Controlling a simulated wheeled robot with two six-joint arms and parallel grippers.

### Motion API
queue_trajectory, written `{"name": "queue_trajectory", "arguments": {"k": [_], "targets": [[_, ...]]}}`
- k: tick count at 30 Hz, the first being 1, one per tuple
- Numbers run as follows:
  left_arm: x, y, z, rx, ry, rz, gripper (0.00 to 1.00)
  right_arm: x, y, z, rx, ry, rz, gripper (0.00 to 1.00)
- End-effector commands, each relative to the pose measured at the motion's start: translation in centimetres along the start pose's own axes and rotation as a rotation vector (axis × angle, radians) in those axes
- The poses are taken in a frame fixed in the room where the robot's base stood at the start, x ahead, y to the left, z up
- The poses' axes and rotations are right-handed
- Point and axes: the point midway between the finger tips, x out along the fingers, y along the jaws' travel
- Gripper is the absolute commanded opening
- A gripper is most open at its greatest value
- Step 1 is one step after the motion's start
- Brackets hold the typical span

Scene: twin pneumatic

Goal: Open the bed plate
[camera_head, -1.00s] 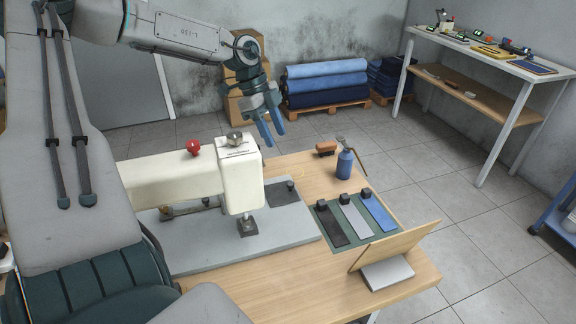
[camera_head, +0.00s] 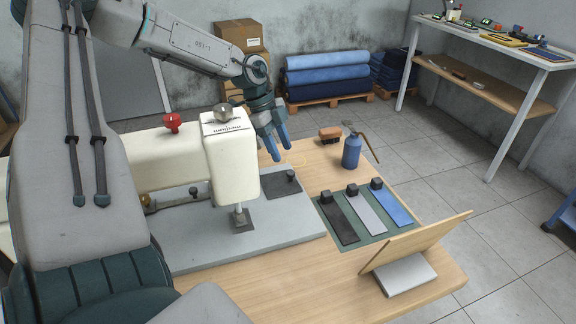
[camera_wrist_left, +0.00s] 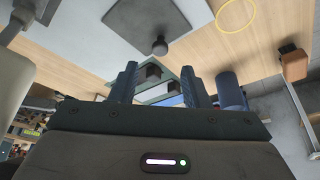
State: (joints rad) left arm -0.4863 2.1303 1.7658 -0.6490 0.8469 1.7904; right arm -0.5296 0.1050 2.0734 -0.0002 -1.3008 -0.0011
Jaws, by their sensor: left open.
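The bed plate (camera_head: 281,187) is a small dark grey plate with a black knob (camera_head: 292,175), set in the light grey bed of a white sewing machine (camera_head: 230,155). It looks flat and closed. In the left wrist view the plate (camera_wrist_left: 155,17) is at the top with its knob (camera_wrist_left: 159,46) pointing into view. My left gripper (camera_head: 278,150) is open and empty, above and behind the plate in the head view. Its blue fingers also show in the left wrist view (camera_wrist_left: 162,82), apart from the knob. My right gripper is out of view.
A blue bottle (camera_head: 351,151) and a brown brush (camera_head: 330,134) stand right of the plate. A green mat (camera_head: 376,238) holds dark, grey and blue strips with black blocks. A tilted wooden board (camera_head: 418,240) is at the front right. A red knob (camera_head: 172,122) tops the machine.

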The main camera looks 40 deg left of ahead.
Motion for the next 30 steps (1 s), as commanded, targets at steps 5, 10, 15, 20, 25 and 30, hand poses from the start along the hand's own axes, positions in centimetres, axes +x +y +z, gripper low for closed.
{"name": "queue_trajectory", "arguments": {"k": [5, 10, 15, 20, 25, 30], "targets": [[3.4, 0.1, 0.1, 0.001, -0.004, 0.005, 0.42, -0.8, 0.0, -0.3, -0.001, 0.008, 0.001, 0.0], [5.4, 0.1, 0.0, 0.0, -0.001, 0.003, 0.42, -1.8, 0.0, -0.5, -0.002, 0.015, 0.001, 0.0], [6.3, 0.0, 0.0, 0.0, 0.0, 0.001, 0.42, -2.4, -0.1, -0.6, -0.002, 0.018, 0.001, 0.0], [6.3, 0.0, 0.0, 0.0, 0.001, 0.0, 0.42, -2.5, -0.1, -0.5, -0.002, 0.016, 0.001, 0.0], [6.3, 0.0, 0.0, 0.0, 0.001, 0.0, 0.31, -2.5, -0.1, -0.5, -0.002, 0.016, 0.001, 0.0], [6.3, 0.0, 0.0, 0.0, 0.001, 0.0, 0.0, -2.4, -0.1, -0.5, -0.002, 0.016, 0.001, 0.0]]}}
